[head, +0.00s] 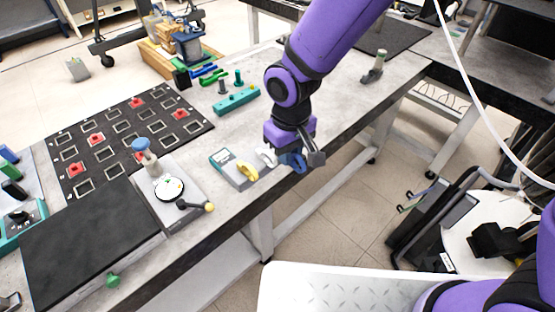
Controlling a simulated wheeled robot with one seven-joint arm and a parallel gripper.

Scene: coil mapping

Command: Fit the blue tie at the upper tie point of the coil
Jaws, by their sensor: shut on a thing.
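My gripper (313,158) is at the front edge of the grey workbench, pointing down. It is shut on the blue tie (291,161), a small dark blue piece at its jaws. Just left of it, a white tie (267,155) and a yellow tie (247,172) sit at a grey and teal holder (226,160). The blue tie is close beside the white one; I cannot tell whether it touches the holder or bench. I cannot make out the coil or its upper tie point for sure.
A black grid board (122,127) with red pieces and a small fixture with a white dial (169,188) stand left. A teal block (236,101) lies behind the holder. A black panel (85,240) lies front left. The bench right of my arm is mostly clear.

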